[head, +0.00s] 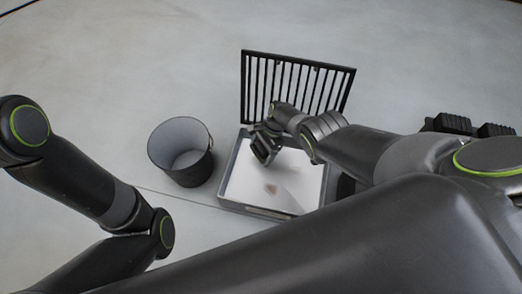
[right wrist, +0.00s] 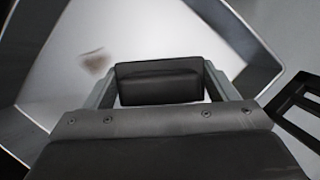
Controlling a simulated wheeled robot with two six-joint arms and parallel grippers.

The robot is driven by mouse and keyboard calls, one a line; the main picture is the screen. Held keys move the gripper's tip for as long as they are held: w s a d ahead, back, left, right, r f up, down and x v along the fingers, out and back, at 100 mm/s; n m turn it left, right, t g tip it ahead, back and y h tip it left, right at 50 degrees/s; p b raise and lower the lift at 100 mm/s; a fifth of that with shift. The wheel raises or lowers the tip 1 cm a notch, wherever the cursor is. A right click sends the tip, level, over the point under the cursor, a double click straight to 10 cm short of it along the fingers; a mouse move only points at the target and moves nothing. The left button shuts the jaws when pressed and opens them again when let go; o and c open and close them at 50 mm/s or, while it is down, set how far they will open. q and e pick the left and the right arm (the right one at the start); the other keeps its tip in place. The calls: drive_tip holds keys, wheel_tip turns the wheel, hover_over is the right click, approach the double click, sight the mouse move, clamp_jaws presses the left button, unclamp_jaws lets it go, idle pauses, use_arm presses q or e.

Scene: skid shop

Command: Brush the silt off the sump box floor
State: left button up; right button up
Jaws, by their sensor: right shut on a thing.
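The sump box (head: 226,176) is a shallow grey-walled tray with a pale floor. A small brown patch of silt (head: 271,189) lies near the middle of that floor; it also shows in the right wrist view (right wrist: 95,62). My right gripper (head: 264,149) is over the back left part of the box. It is shut on a dark block, seemingly the brush (right wrist: 158,85), held between its two fingers in the right wrist view. The brush's underside is hidden, so I cannot tell if it touches the floor. My left arm shows at the left, but its gripper is out of view.
A black barred grate (head: 297,85) stands tilted up behind the box. A dark, seemingly empty bucket (head: 181,152) stands just left of the box. Dark blocky objects (head: 452,123) are at the far right. My right arm covers the box's right side.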

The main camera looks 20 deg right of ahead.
sight(261, 147)
drive_tip(key=shift+f, duration=0.1)
wheel_tip(261, 147, up, 3)
drive_tip(key=p, duration=0.3)
idle(0.3)
